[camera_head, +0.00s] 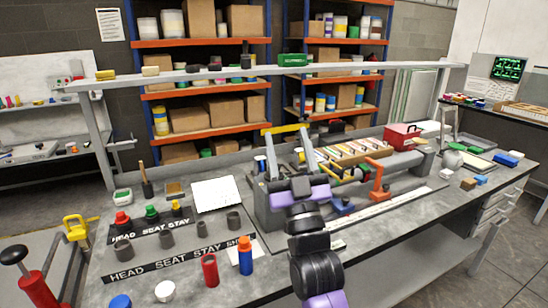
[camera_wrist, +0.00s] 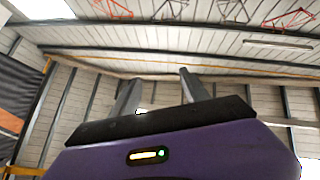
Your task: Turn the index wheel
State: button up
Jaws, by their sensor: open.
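My gripper (camera_head: 287,136) is raised over the middle of the bench, its two grey fingers pointing up and spread apart. In the wrist view, the gripper (camera_wrist: 156,78) is open, with nothing between the fingers and the ceiling behind them. The grey fixture (camera_head: 262,208) stands on the bench behind and beside my arm. I cannot make out the index wheel for certain; my arm covers part of the fixture.
A yellow bar (camera_head: 285,129) shows behind the fingers. A red box (camera_head: 402,137) and an orange clamp (camera_head: 378,177) stand to the right. The front right bench top is largely clear.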

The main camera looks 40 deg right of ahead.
jog(key=w+d+r+m+g+h+p, duration=0.2)
jog(key=w+d+m+g+h+p, duration=0.1)
jog(key=d+m+g+h, duration=0.25)
jog(key=w+a+f+g+y+p, duration=0.1)
jog(key=w+f+g+y, duration=0.2)
jog(key=f, duration=0.5)
jog(key=w+a+f+g+y+p, duration=0.15)
jog(key=w+f+g, duration=0.3)
jog(key=f, duration=0.45)
jog(key=shift+m+t+h, duration=0.4)
jog(key=shift+m+h, duration=0.05)
jog(key=shift+h, duration=0.05)
jog(key=shift+r+p+x, duration=0.15)
jog(key=shift+p+x, duration=0.2)
jog(key=shift+x, duration=1.7)
jog(key=shift+r+p+x, duration=0.15)
jog(key=shift+p+x, duration=0.15)
jog(key=shift+x, duration=1.75)
jog(key=shift+s+d, duration=0.15)
jog(key=shift+s, duration=0.05)
jog(key=shift+c, duration=0.2)
grip_shut()
jog(key=shift+s+n+t+y, duration=0.1)
jog(key=shift+n+t+y, duration=0.3)
